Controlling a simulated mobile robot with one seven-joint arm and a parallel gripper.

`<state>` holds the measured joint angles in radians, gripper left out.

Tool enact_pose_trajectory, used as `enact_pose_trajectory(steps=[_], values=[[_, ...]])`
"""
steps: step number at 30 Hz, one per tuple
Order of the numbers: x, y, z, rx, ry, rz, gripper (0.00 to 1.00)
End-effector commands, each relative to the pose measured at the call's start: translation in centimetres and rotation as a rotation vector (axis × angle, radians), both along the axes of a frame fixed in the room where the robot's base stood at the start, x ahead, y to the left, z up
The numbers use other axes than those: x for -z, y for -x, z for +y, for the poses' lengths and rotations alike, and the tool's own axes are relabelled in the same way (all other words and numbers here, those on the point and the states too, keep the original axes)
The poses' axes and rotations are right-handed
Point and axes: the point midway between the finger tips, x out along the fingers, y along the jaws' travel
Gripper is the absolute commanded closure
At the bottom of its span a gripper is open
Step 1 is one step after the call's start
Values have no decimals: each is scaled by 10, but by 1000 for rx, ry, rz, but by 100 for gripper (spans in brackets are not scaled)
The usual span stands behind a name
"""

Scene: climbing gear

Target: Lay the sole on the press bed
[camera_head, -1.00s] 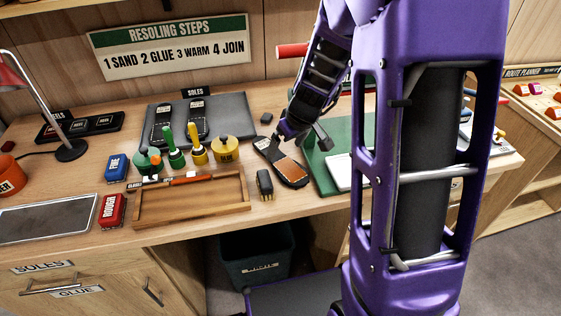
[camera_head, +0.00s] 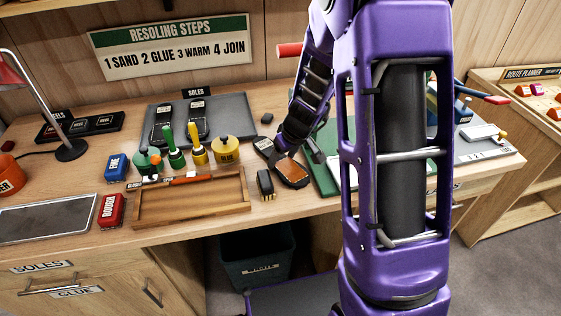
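A dark sole (camera_head: 293,173) with a brown-orange patch lies on the workbench, right of the yellow glue pot. My gripper (camera_head: 298,155) is over the sole's middle, pointing down, with its two dark fingers apart. It looks open, one finger at each side; whether they touch the sole I cannot tell. Two more dark soles (camera_head: 198,121) lie on the grey mat behind. A green base (camera_head: 325,172) stands just right of the sole, largely hidden by my purple arm. I cannot tell whether it is the press, and I see no clear press bed.
A small black brush (camera_head: 265,184) stands close left of the sole. A wooden tray (camera_head: 190,217), green and yellow pots and a red block (camera_head: 111,210) fill the bench's left. A grey plate with blue-and-red levers (camera_head: 480,150) is at right. A bin (camera_head: 257,258) stands below.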

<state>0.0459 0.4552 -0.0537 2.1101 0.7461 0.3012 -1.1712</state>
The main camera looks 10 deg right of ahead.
Motion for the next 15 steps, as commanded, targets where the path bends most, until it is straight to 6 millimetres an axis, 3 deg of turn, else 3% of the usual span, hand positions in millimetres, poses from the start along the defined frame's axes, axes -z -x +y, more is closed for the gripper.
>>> enact_pose_trajectory(steps=[2, 10, 15], values=[[0, 0, 0, 0, 0, 0, 49], [0, 0, 0, 0, 0, 0, 97], [0, 0, 0, 0, 0, 0, 100]])
